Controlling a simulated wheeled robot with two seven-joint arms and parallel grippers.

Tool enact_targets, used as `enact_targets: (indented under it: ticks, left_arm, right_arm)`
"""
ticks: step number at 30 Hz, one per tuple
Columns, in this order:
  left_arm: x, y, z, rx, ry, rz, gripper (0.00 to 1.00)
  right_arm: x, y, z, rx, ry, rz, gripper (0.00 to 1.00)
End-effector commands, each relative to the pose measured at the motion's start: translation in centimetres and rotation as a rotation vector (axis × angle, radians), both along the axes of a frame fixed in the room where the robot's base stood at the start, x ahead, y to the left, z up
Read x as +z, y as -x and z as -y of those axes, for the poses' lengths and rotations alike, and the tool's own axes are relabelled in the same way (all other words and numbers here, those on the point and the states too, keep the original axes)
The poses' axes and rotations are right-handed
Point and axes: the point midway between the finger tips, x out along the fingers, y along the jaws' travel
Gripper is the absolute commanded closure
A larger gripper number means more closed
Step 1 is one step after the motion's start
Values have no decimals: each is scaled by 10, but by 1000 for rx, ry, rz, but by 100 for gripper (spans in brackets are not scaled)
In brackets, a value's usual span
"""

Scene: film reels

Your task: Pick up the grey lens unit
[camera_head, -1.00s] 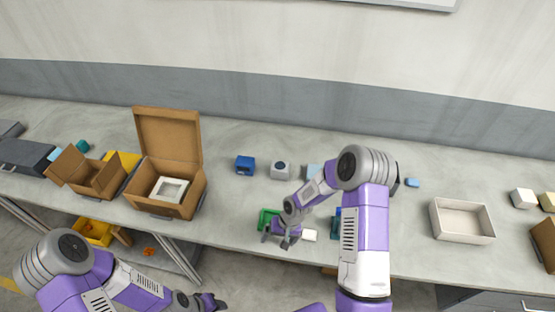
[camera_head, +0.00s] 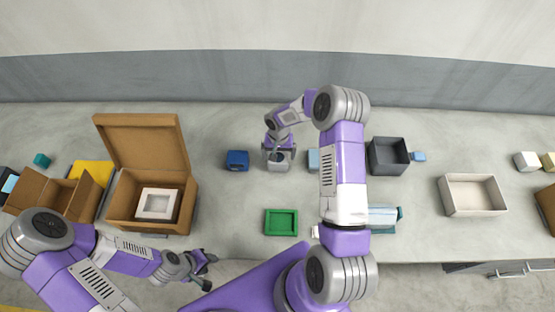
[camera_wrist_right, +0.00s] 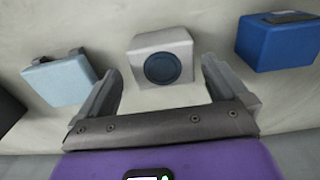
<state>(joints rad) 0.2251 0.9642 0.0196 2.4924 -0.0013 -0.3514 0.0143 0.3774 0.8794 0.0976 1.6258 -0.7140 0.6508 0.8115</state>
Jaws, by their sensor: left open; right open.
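The grey lens unit (camera_head: 279,163) is a small pale grey box with a round dark blue lens, standing towards the back of the table. In the right wrist view the lens unit (camera_wrist_right: 143,47) lies just ahead of the fingers, centred on the gap between them. My right gripper (camera_head: 279,152) is open over it; in the wrist view the right gripper (camera_wrist_right: 160,80) has a finger on either side of the gap, neither seen touching the unit. My left gripper (camera_head: 209,271) is open and empty in front of the table's front edge.
A blue box (camera_head: 237,161) and a light blue box (camera_wrist_right: 60,80) flank the lens unit. A green tray (camera_head: 281,234), a dark grey bin (camera_head: 404,163), a white tray (camera_head: 474,208) and an open cardboard box (camera_head: 152,222) stand on the table. The table between the green tray and lens unit is clear.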

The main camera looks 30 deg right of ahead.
Motion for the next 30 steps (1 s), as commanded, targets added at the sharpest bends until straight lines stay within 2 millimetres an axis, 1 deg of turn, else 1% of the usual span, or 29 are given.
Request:
enact_targets:
  ticks: [3,6,9,17,20,30]
  left_arm:
    - [7,-1,0,1,0,2,57]
    - [9,-1,0,1,0,2,57]
    - [10,-1,0,1,0,2,57]
    - [9,-1,0,1,0,2,57]
    - [9,-1,0,1,0,2,57]
    - [9,-1,0,1,0,2,57]
  right_arm:
    - [-17,-1,1,0,-2,-3,0]
    - [-31,-1,1,0,-2,-2,0]
    - [-39,-2,1,0,-2,0,0]
    - [-42,-2,1,2,-2,2,0]
    - [-42,-2,1,2,-2,2,14]
    - [-41,-2,1,1,-2,2,65]
